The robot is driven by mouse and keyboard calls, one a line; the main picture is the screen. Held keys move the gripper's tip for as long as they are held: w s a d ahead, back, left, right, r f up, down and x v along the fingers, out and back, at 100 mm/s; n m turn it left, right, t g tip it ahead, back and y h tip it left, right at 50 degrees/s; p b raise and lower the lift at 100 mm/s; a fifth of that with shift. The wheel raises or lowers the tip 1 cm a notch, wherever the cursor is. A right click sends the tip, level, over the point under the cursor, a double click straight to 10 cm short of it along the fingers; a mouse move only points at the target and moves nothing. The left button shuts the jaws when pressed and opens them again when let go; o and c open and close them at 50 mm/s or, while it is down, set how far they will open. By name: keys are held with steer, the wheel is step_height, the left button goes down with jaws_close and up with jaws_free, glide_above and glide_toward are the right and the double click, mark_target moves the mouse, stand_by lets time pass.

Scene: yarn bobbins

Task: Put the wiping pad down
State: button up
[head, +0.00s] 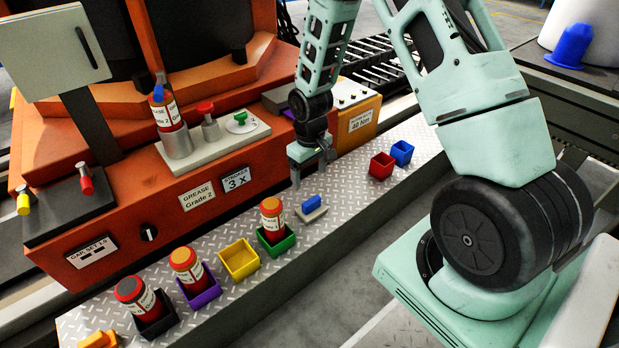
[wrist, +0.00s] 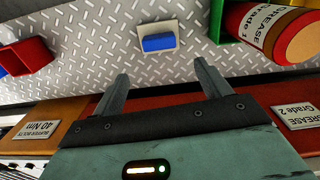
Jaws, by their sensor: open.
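The wiping pad, a pale flat block with a blue grip (head: 312,202), lies on the diamond-plate shelf (head: 345,200) between the green bin and the red bin. In the wrist view the pad (wrist: 157,37) lies flat, beyond the fingertips and roughly centred between them. My gripper (head: 312,170) is open and empty, close to the pad on its machine side. In the wrist view both fingers (wrist: 161,72) stand apart with nothing between them, and I see no contact with the pad.
A green bin (head: 277,245) holding a grease cartridge (head: 272,220) stands left of the pad, then yellow (head: 239,260), purple (head: 203,294) and black (head: 156,318) bins. Red (head: 381,166) and blue (head: 402,153) bins stand right. The orange machine (head: 150,195) borders the shelf behind. Bare plate surrounds the pad.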

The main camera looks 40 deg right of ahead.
steer(key=s+a+r+n, duration=0.1)
steer(key=s+a+r, duration=0.2)
steer(key=a+r, duration=0.45)
steer(key=s+a+r+n, duration=0.2)
steer(key=s+a+r, duration=0.1)
steer(key=a+r, duration=0.4)
steer(key=s+a+r+n, duration=0.1)
steer(key=s+a+r, duration=0.2)
steer(key=s, duration=0.6)
steer(key=s+a+r+n, duration=0.2)
steer(key=s+a+r, duration=0.2)
steer(key=s, duration=0.6)
steer(key=a, duration=0.2)
steer(key=shift+a+y, duration=0.3)
steer(key=shift+a, duration=0.1)
steer(key=shift+r, duration=0.1)
step_height(320, 180, up, 40)
steer(key=p, duration=4)
steer(key=shift+r+p, duration=0.25)
steer(key=shift+p, duration=0.1)
